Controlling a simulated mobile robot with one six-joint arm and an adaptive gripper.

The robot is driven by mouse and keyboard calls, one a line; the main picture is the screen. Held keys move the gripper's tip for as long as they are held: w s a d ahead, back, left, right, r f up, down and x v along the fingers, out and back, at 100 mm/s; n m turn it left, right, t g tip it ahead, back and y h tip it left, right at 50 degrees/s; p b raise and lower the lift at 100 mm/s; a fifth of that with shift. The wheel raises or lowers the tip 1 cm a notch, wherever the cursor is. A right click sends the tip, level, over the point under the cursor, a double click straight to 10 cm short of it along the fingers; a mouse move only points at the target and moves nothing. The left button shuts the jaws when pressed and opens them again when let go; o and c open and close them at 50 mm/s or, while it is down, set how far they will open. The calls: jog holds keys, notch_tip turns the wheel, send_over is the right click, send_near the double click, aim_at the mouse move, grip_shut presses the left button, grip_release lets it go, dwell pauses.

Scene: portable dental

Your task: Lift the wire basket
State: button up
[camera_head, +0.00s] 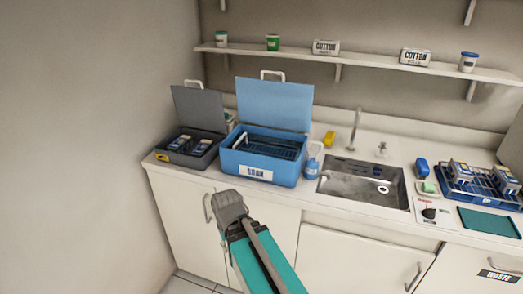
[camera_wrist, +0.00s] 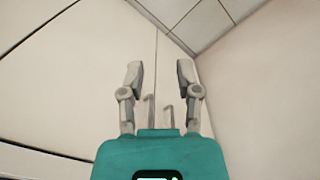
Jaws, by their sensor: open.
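A dark wire basket (camera_head: 268,148) sits inside the blue tub (camera_head: 262,172) labelled SOAK, whose lid (camera_head: 273,103) stands open at the back. Only the basket's upper wires show; the tub's front wall hides the rest. My gripper (camera_wrist: 160,75) is open and empty in the wrist view, its two fingers apart in front of cabinet doors and floor. The basket is not in the wrist view.
A grey box (camera_head: 188,147) with an open lid (camera_head: 199,118) stands left of the tub. A blue bottle (camera_head: 312,165) and the sink (camera_head: 364,185) are to its right. A blue wire rack (camera_head: 480,186) stands at far right. A shelf (camera_head: 370,62) runs above.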

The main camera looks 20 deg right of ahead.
jog(key=w+d+r+m+p, duration=0.2)
jog(key=w+d+r+p, duration=0.1)
jog(key=w+r+p, duration=0.5)
jog(key=w+d+r+m+p, duration=0.2)
jog(key=w+d+r+p, duration=0.2)
jog(key=w+r+p, duration=0.35)
notch_tip(320, 180, up, 17)
jog(key=m+t+y+p, duration=0.2)
jog(key=m+p, duration=0.3)
jog(key=p, duration=1.1)
send_over(239, 140)
jog(key=s+d, duration=0.2)
jog(key=shift+d+f, duration=0.1)
jog(key=shift+f, duration=0.05)
jog(key=shift+f, duration=0.15)
jog(key=b+x, duration=1.3)
jog(key=shift+s+d+f, duration=0.1)
jog(key=shift+s+f, duration=0.05)
jog(key=shift+f, duration=0.2)
jog(key=shift+c, duration=0.3)
grip_shut()
